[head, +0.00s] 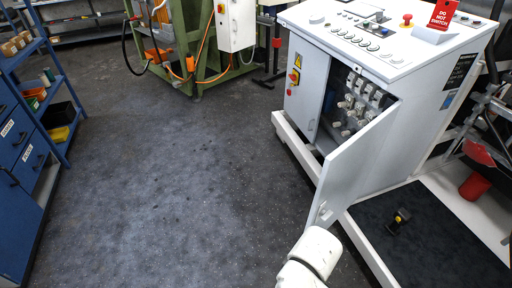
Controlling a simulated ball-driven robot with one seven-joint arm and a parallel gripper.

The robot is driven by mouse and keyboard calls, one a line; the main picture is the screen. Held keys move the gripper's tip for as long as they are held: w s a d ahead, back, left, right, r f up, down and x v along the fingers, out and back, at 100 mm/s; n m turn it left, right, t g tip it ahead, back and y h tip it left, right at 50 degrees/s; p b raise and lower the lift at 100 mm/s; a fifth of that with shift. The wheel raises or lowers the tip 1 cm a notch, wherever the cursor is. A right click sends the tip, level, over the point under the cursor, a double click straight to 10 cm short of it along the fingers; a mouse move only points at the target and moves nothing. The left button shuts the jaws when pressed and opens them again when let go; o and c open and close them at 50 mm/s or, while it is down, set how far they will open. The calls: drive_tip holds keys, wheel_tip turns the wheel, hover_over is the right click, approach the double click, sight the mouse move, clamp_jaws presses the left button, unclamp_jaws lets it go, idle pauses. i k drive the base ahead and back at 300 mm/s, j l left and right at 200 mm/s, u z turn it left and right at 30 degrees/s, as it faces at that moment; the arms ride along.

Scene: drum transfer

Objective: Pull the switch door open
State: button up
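The switch door (355,160) is a light grey panel on the front of the grey control cabinet (418,128). It stands swung well out from the opening, its free edge toward me. A small fitting, perhaps its handle, (324,214) shows near that free edge. Behind the door, several pale switches (355,103) show inside the open compartment. A second, left door (305,88) with a yellow warning sign and a red knob looks shut. A white part of my arm shows at the bottom, just below the door's free edge. My gripper is not visible.
The cabinet stands on a white-edged plinth (292,140) with a dark mat (425,240). A small black and yellow object (399,220) lies on the mat. A blue shelf unit (35,120) stands left, a green frame (195,55) behind. The floor (160,180) between is clear.

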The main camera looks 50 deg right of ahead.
sight(310, 64)
drive_tip(key=z, duration=1.65)
drive_tip(key=i+j, duration=0.1)
drive_tip(key=j, duration=0.95)
drive_tip(key=i+j, duration=0.2)
drive_tip(key=j, duration=0.2)
drive_tip(key=i+j, duration=0.45)
drive_tip(key=j, duration=0.3)
drive_tip(key=i+j+z, duration=0.1)
drive_tip(key=j, duration=0.3)
drive_tip(key=i+j, duration=0.5)
drive_tip(key=j, duration=0.3)
drive_tip(key=i+z, duration=0.1)
drive_tip(key=i, duration=1)
drive_tip(key=i+l, duration=0.4)
drive_tip(key=l, duration=0.1)
